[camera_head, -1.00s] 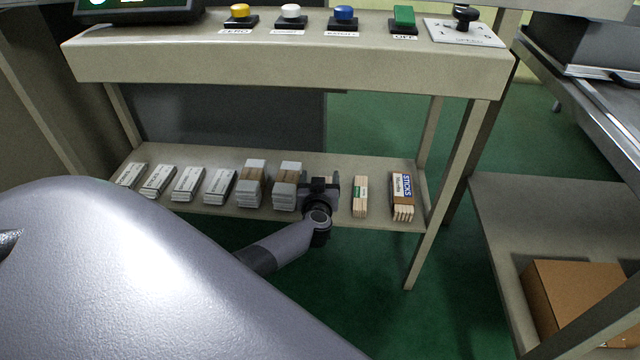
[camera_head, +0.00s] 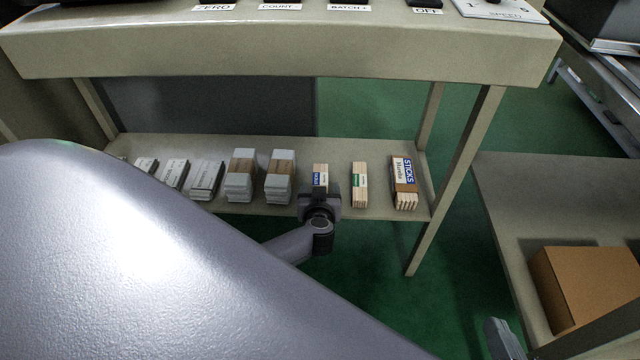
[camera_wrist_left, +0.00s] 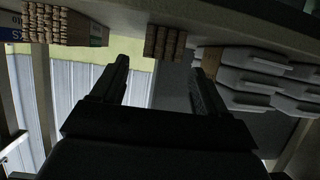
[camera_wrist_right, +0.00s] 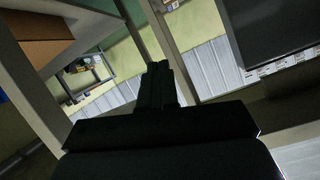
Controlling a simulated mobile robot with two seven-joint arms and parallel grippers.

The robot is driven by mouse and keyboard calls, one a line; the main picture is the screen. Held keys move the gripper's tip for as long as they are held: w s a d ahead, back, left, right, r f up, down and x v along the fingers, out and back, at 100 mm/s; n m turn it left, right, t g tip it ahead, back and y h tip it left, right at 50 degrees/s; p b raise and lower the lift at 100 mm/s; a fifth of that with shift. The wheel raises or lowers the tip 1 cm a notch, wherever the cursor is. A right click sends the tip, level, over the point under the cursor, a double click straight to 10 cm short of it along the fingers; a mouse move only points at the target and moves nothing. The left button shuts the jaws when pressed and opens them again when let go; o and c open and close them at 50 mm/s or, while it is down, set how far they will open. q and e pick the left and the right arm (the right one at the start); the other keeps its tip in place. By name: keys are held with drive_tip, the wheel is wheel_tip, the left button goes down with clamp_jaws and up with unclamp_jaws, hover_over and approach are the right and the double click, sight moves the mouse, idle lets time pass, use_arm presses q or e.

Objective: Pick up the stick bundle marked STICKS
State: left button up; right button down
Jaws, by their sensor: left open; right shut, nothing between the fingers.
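The stick bundle marked STICKS (camera_head: 403,172), with a blue, white and brown wrapper, lies at the right end of the low shelf. My right gripper (camera_wrist_right: 158,75) is shut and empty, away from the bundles. A grey part at the head view's bottom right seems to be of it.
A green-banded bundle (camera_head: 360,184) and a blue-labelled bundle (camera_head: 320,174) lie left of the marked one. Grey stacks (camera_head: 280,175) fill the shelf further left. The tabletop (camera_head: 300,55) overhangs the shelf. A table leg (camera_head: 455,180) and a cardboard box (camera_head: 585,285) are at right.

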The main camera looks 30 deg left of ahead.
sight(320, 182)
use_arm(q)
drive_tip(key=shift+w+a+f+b, duration=0.2)
drive_tip(key=shift+w+f+b, duration=0.1)
drive_tip(key=shift+w+b, duration=0.05)
drive_tip(key=b+x, duration=0.2)
drive_tip(key=x, duration=0.1)
drive_tip(key=shift+b, duration=0.3)
drive_tip(key=shift+w+a+f+b, duration=0.1)
drive_tip(key=shift+w+a+b, duration=0.2)
drive_tip(key=shift+w, duration=0.15)
use_arm(e)
drive_tip(key=shift+d+f+n+t, duration=0.25)
drive_tip(key=shift+d+t, duration=0.2)
drive_tip(key=shift+t, duration=0.25)
use_arm(q)
drive_tip(key=c, duration=1.1)
